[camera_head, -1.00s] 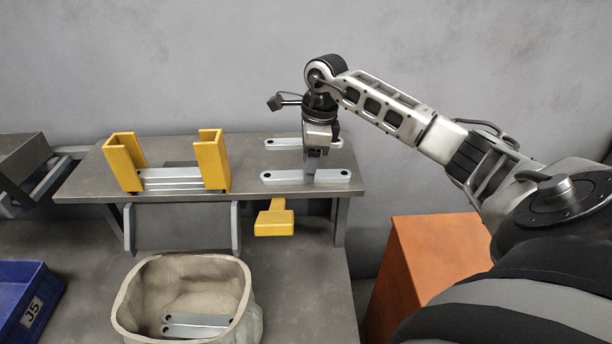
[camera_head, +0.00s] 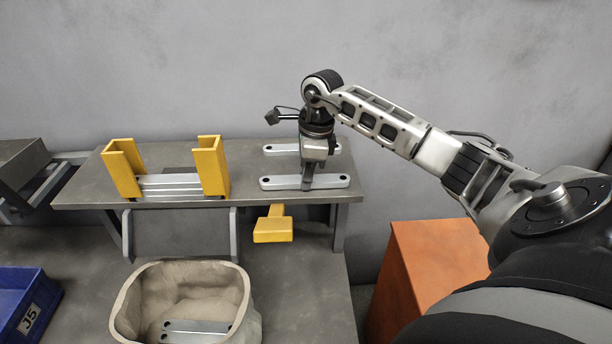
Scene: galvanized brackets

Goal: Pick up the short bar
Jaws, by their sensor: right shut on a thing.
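My right gripper (camera_head: 307,180) points down at the right of the raised grey shelf. It is shut on the near one of two flat galvanized bars, the near bar (camera_head: 333,182), which has a hole at each end. The grip is around the middle of the bar. I cannot tell whether the bar touches the shelf. The far bar (camera_head: 283,149) lies behind it, partly hidden by the gripper. It looks a little shorter, but distance may account for that. My left gripper is not in view.
Two yellow channel posts (camera_head: 212,168) flank stacked bars (camera_head: 170,186) on the shelf (camera_head: 90,192). Below are a yellow block (camera_head: 272,230), a beige bin (camera_head: 243,300) holding bars, and a blue crate (camera_head: 40,300). An orange box (camera_head: 425,270) stands at the right.

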